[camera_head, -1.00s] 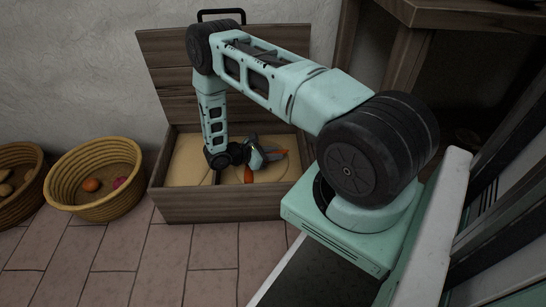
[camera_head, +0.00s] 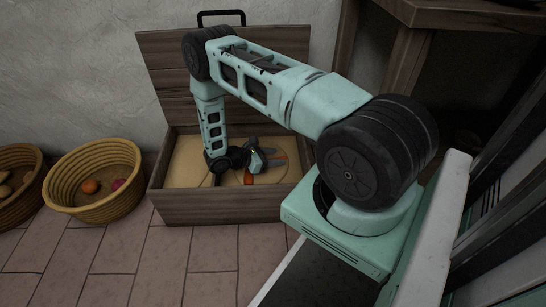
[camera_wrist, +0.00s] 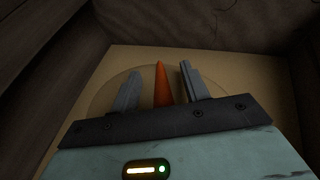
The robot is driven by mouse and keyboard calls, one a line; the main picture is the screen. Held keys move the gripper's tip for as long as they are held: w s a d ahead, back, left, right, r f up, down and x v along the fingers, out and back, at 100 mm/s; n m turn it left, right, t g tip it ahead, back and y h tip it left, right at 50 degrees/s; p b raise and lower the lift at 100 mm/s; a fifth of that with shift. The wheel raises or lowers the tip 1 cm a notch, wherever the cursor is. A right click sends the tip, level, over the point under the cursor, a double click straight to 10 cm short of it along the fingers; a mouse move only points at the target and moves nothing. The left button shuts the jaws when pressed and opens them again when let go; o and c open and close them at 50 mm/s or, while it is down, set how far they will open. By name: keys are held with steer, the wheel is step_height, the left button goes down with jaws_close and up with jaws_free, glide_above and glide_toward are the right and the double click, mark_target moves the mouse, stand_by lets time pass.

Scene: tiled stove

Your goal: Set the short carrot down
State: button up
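My gripper (camera_head: 274,160) is low inside the open wooden chest (camera_head: 222,207). In the wrist view its two grey fingers (camera_wrist: 160,85) stand apart. An orange carrot (camera_wrist: 162,84) shows between them, tip pointing away, with a gap on each side. Its near end is hidden by the gripper body. In the head view one orange piece (camera_head: 248,178) shows just below the gripper and a little orange shows by the fingers. I cannot tell whether these are one carrot or two, or which is the short one.
The chest's pale floor (camera_head: 188,163) bears a faint round outline and is mostly bare. Its lid (camera_head: 165,75) stands open against the wall. Two woven baskets (camera_head: 122,202) (camera_head: 22,212) with small produce stand on the tiles at left. A wooden table (camera_head: 465,17) is at upper right.

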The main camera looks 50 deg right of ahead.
steer(key=shift+r, duration=0.3)
steer(key=shift+r+p, duration=0.6)
steer(key=p+v, duration=0.2)
steer(key=v, duration=0.3)
steer(key=p+v, duration=0.2)
steer(key=v, duration=0.4)
steer(key=shift+w+a+f, duration=0.15)
steer(key=shift+a, duration=0.1)
steer(key=s+a+r+m+t+y, duration=0.3)
steer(key=a+r+y, duration=0.4)
steer(key=a+r, duration=1.4)
steer(key=s+a+r+t+y, duration=0.1)
steer(key=s+a+r+y, duration=0.1)
steer(key=s, duration=0.4)
steer(key=s+a+r+m+t+y, duration=0.1)
steer(key=s+a+r, duration=0.3)
steer(key=s+r, duration=0.2)
steer(key=s+a+r+m+t+y, duration=0.1)
steer(key=s+a+r+y, duration=0.1)
steer(key=s+a+r, duration=0.2)
steer(key=s+r, duration=0.1)
steer(key=s, duration=0.1)
steer(key=shift+s+r+y, duration=0.15)
steer(key=shift+s+y, duration=0.1)
steer(key=shift+y, duration=0.05)
